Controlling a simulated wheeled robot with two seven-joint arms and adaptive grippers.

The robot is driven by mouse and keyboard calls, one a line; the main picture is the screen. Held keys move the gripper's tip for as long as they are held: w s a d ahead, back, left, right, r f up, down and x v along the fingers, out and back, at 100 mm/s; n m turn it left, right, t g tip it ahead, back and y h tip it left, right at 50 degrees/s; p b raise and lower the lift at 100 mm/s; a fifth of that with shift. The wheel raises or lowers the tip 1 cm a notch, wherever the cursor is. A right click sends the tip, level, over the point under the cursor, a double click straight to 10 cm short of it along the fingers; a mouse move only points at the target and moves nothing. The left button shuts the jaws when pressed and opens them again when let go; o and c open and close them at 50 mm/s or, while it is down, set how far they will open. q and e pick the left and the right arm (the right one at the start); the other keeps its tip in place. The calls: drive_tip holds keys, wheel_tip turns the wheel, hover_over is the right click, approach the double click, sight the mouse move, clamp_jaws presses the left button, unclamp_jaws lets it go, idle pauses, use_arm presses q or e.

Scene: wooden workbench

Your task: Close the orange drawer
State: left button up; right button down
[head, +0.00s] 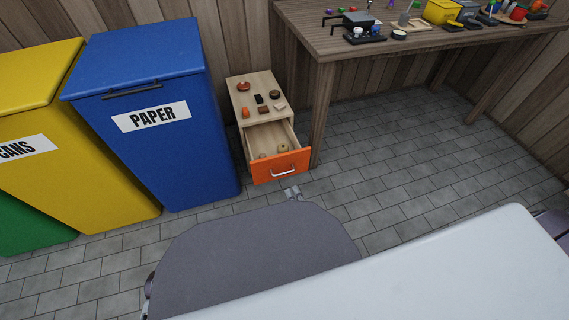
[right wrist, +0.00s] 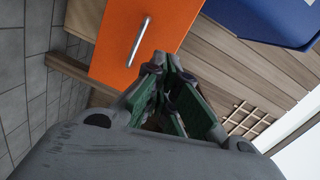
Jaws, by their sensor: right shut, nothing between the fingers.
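The orange drawer (head: 262,174) is pulled out of a small light-wood cabinet (head: 240,92) and stands open; a few small round items lie inside it. Its silver handle (head: 284,171) is on the orange front. My right gripper (head: 293,191) is low in front of the drawer, mostly hidden behind my own grey arm. In the right wrist view the gripper (right wrist: 168,58) is shut and empty, its fingertips close to the orange front (right wrist: 112,30) and beside the handle (right wrist: 138,42). Whether it touches cannot be told. My left gripper is not in view.
A blue paper bin (head: 185,165) stands close to the cabinet's left, with a yellow bin (head: 95,190) beyond. The workbench (head: 345,58) stands to the right, one leg close to the drawer. Small items lie on the cabinet top. The tiled floor (head: 420,160) to the right is clear.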

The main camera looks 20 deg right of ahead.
sight(283, 157)
drive_tip(key=r+m, duration=0.1)
drive_tip(key=d+r+m+t+h, duration=0.1)
drive_tip(key=shift+w+d+m, duration=0.1)
drive_tip(key=shift+d+m, duration=0.2)
drive_tip(key=shift+m, duration=0.1)
drive_tip(key=shift+w, duration=0.15)
